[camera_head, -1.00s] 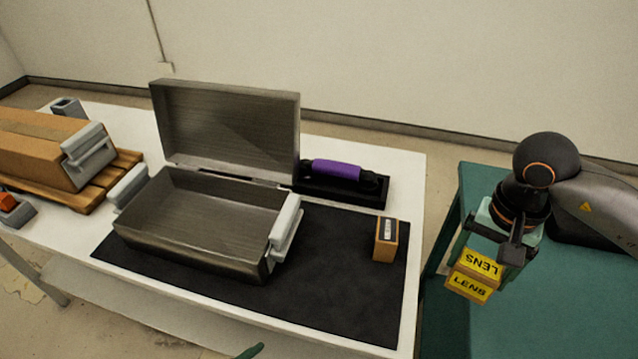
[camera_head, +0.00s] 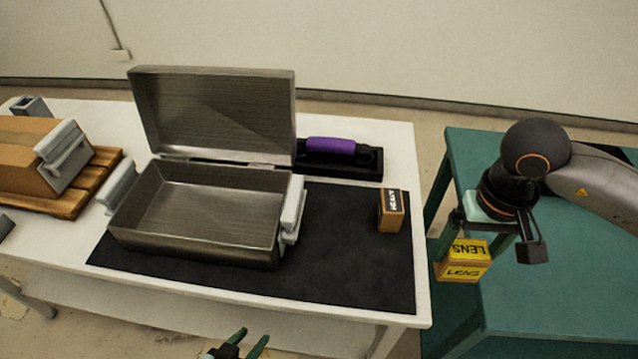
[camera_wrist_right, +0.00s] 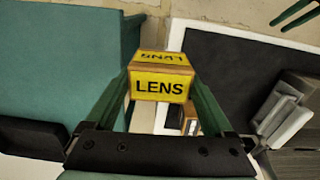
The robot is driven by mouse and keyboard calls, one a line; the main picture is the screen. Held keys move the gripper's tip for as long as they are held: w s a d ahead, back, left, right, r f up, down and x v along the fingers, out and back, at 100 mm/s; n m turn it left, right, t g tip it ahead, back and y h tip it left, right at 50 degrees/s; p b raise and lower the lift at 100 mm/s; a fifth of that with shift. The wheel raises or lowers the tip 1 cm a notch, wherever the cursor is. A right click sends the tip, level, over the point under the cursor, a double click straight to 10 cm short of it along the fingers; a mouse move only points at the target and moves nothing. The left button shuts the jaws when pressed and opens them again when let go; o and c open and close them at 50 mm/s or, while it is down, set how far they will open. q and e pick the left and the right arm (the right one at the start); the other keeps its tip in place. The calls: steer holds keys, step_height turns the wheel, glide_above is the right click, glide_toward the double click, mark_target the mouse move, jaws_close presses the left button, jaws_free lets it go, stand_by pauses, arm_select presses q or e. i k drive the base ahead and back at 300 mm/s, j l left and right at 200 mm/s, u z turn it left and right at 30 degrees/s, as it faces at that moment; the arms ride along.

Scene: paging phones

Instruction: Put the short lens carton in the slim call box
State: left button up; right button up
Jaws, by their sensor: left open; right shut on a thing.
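The short lens carton (camera_head: 463,261), yellow and brown with LENS labels, is shut between the fingers of my right gripper (camera_head: 466,246). It is held in the air near the left edge of the green table. In the right wrist view the carton (camera_wrist_right: 160,84) sits between the green fingers. The open metal box (camera_head: 200,210), which I take as the slim call box, stands on the black mat with its lid raised behind it. Its visible inside is empty. My left gripper (camera_head: 240,345) is open and empty at the bottom edge; its fingers also show in the right wrist view (camera_wrist_right: 292,14).
A small brown carton (camera_head: 391,212) stands on the mat (camera_head: 340,260), right of the box. A purple-handled thing (camera_head: 332,146) lies in a black tray behind. A wooden pallet (camera_head: 75,201) with a brown box is at left. A gap separates the white table (camera_head: 405,140) from the green table (camera_head: 560,300).

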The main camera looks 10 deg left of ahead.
mark_target(225, 221)
steer(key=j+u, duration=0.15)
steer(key=j, duration=0.55)
steer(key=i+j+u, duration=0.15)
steer(key=j, duration=0.55)
steer(key=i+u, duration=0.15)
